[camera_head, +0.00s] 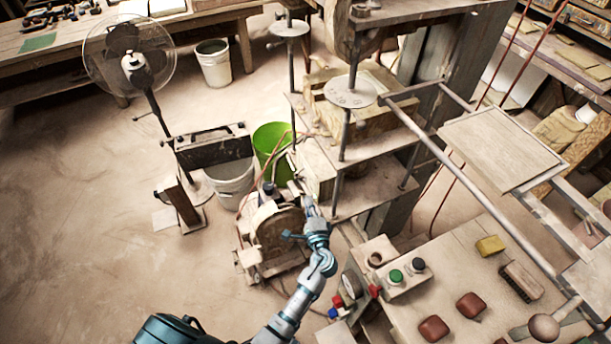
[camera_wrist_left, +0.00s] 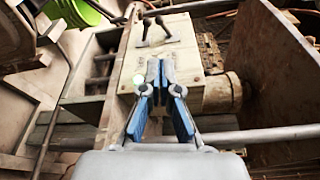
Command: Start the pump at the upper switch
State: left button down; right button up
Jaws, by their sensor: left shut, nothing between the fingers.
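In the left wrist view a pale, worn switch plate (camera_wrist_left: 183,55) carries a dark toggle lever (camera_wrist_left: 160,27) near its upper end. In the head view my left gripper (camera_head: 309,203) is small beside the pump machine (camera_head: 282,232). My right gripper is out of view.
A green bucket (camera_head: 272,140) and a grey bucket (camera_head: 231,180) stand behind the machine. The press frame (camera_head: 345,150) rises at the right. A control box with a green button (camera_head: 396,276) sits on the bench at lower right. Open floor lies left.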

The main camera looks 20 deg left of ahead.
aim_at(305, 168)
pick_arm(q)
jog(key=x, duration=1)
jog(key=shift+w+f, duration=0.15)
jog(key=shift+w, duration=0.05)
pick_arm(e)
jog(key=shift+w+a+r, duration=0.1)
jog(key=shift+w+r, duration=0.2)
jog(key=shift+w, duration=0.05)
